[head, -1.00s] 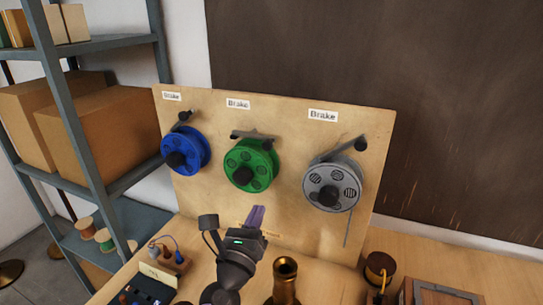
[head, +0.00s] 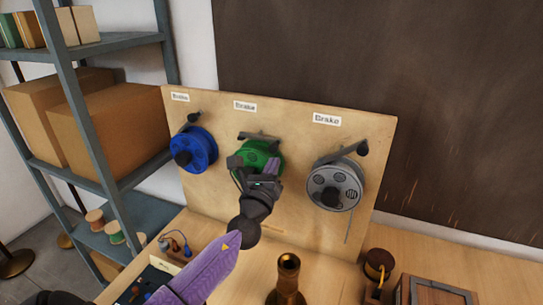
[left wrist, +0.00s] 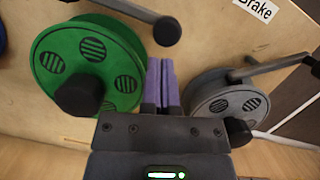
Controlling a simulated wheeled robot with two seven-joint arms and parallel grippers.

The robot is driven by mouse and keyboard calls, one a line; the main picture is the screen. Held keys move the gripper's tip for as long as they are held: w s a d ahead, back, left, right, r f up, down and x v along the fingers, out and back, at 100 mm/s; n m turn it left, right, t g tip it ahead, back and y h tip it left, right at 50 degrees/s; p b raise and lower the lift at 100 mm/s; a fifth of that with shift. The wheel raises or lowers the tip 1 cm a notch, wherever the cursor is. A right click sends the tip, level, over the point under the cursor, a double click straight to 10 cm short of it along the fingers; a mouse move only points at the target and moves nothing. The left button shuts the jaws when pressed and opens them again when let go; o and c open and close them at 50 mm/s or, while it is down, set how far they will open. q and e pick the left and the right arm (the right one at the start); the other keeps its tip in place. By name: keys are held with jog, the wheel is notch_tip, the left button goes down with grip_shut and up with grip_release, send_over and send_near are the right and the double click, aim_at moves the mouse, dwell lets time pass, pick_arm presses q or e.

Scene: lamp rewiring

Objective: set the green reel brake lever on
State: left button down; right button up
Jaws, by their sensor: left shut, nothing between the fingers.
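The green reel (head: 259,153) is the middle one on the upright wooden board, and my left gripper hides its lower right. Its dark brake lever (head: 258,136) lies nearly level across the reel's top. In the left wrist view the green reel (left wrist: 82,60) is at left, and its lever (left wrist: 125,8) slopes down rightward to a round knob (left wrist: 167,31). My left gripper (head: 273,167) is shut and empty, with purple fingers pointing at the board. In the wrist view its fingertips (left wrist: 160,65) are just below the knob, right of the green reel. Contact cannot be told. My right gripper is not visible.
A grey reel (head: 334,185) with its own lever (head: 343,153) is to the right, near the fingers in the wrist view. A blue reel (head: 194,149) is at left. Brake labels sit above all three. A brass post (head: 288,275) stands on the bench below.

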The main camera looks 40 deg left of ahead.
pick_arm(q)
jog(key=shift+r, duration=0.15)
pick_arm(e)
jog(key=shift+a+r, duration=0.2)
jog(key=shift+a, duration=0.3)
